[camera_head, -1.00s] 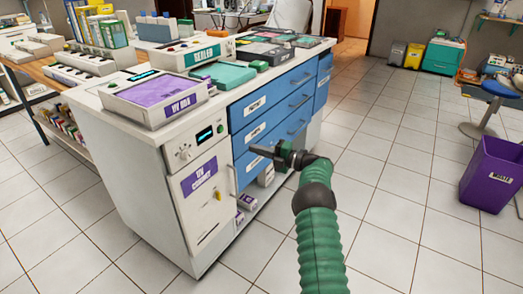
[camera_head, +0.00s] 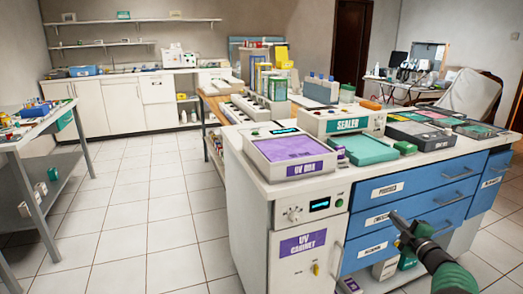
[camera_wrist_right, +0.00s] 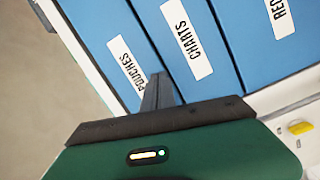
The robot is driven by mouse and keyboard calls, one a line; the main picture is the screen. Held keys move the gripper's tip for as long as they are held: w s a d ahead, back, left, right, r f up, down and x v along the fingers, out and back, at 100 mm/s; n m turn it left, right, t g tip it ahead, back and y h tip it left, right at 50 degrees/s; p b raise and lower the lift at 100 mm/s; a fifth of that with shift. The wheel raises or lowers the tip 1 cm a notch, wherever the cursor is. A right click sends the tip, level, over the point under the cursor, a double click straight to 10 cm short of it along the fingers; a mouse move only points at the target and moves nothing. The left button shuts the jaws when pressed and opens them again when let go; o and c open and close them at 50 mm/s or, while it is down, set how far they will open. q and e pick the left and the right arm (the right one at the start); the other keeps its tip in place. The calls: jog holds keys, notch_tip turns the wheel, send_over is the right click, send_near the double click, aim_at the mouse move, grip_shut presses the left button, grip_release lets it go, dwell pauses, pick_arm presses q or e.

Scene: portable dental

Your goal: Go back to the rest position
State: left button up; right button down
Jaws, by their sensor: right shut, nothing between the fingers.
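My right gripper (camera_head: 402,222) is in front of the blue drawers at the lower right of the head view, on a green arm. It is shut and empty. In the right wrist view its fingers (camera_wrist_right: 158,92) show as one dark closed wedge before the drawer labelled CHARTS (camera_wrist_right: 180,30). I cannot tell the exact gap between the fingertips and the drawer fronts. The drawers look closed. My left gripper is not in any view.
The white cabinet (camera_head: 252,232) carries the UV box (camera_head: 290,150), the sealer (camera_head: 345,122) and a teal tray (camera_head: 366,150). A metal side table (camera_head: 40,120) stands at the left. Tiled floor (camera_head: 130,210) is open between them.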

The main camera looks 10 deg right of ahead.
jog(key=s+a+f+m+g+h, duration=0.1)
jog(key=s+a+f+m+g, duration=0.25)
jog(key=a, duration=0.35)
jog(key=s+a+f+m+g+h, duration=0.1)
jog(key=s+a+f+m+g, duration=0.1)
jog(key=s+a+m, duration=0.35)
jog(key=s+a+f+m+g+h, duration=0.1)
jog(key=s+a+f+m+g, duration=0.25)
jog(key=a, duration=0.45)
jog(key=s+a+f+m+g+y, duration=0.1)
jog(key=s+a+f+g, duration=0.2)
jog(key=s+a, duration=0.6)
jog(key=s+a+f+m+g+y, duration=0.1)
jog(key=s+a+f+g+y, duration=0.3)
jog(key=s, duration=0.8)
notch_tip(320, 180, up, 38)
jog(key=s+a+h+p, duration=0.1)
jog(key=s+h+p, duration=0.1)
jog(key=p, duration=3.6)
jog(key=shift+s+a+t, duration=0.15)
jog(key=shift+a+t, duration=0.15)
jog(key=shift+a, duration=0.1)
jog(key=c, duration=2.2)
grip_release()
jog(key=shift+r, duration=0.15)
